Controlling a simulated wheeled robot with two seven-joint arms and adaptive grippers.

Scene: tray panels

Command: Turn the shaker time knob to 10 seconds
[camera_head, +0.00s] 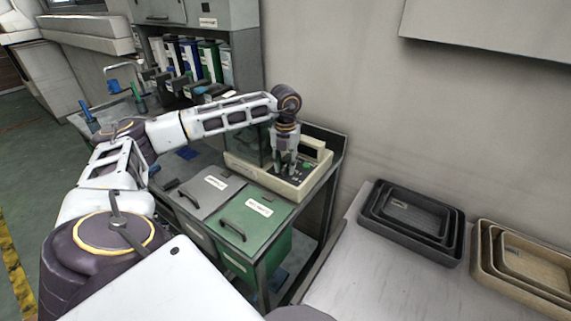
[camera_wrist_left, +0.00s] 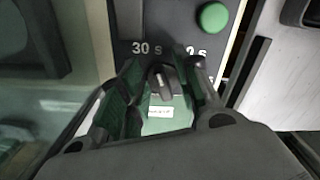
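The shaker (camera_head: 262,182), a cream-framed box with a dark control panel, stands on the bench by the wall. Its dark time knob (camera_wrist_left: 162,82) shows in the left wrist view, above a small white label and below a "30 s" mark. A second mark ending in "0 s" is partly covered by a finger. My left gripper (camera_head: 284,162) points down over the panel. In the wrist view its fingers (camera_wrist_left: 162,88) are spread on both sides of the knob, open; contact cannot be made out. My right gripper is not in view.
A green button (camera_wrist_left: 213,16) sits near the knob. A grey-lidded bin (camera_head: 208,193) and a green-lidded bin (camera_head: 252,213) are in front of the shaker. Black trays (camera_head: 412,222) and tan trays (camera_head: 525,262) rest on the right table. The wall is close behind.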

